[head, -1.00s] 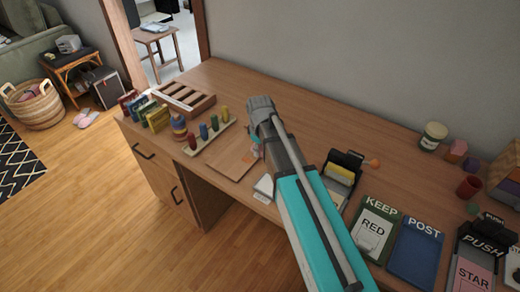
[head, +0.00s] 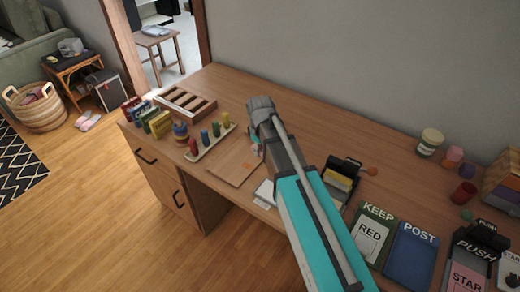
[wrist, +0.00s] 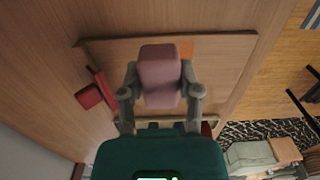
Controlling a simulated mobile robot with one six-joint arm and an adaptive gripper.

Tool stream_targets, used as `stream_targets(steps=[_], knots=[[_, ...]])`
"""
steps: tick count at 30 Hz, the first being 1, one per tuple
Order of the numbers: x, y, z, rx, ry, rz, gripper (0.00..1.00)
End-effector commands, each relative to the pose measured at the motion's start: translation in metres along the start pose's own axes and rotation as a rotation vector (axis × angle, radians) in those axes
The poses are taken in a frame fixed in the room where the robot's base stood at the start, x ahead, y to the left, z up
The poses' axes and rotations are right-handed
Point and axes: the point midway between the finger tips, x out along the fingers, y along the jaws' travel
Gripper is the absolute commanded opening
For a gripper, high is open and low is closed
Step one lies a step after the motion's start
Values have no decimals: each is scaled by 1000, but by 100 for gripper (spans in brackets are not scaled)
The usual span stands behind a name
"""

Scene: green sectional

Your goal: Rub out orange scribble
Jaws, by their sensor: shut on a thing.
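My gripper (wrist: 160,95) is shut on a pink block-shaped eraser (wrist: 159,75), held between both fingers. In the wrist view the eraser is over a wooden board (wrist: 115,55). An orange patch of scribble (wrist: 186,48) shows at the eraser's far right edge; the rest of it may be hidden behind the eraser. In the head view the board (head: 228,168) lies on the desk, left of my arm. A faint orange mark (head: 248,164) shows near its right side. Whether the eraser touches the board cannot be told.
A peg rack (head: 212,143) with coloured pegs stands just beyond the board on the desk (head: 310,125). A slotted wooden tray (head: 185,102) is behind it. A red object (wrist: 89,96) lies beside the board. KEEP (head: 374,236) and POST (head: 410,255) panels are to the right.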

Motion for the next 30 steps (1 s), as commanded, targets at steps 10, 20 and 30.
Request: stream_targets(steps=[10,20,30], knots=[[-24,0,0,0,0,0,0],[-24,0,0,0,0,0,0],[-24,-1,-1,0,0,0,0]])
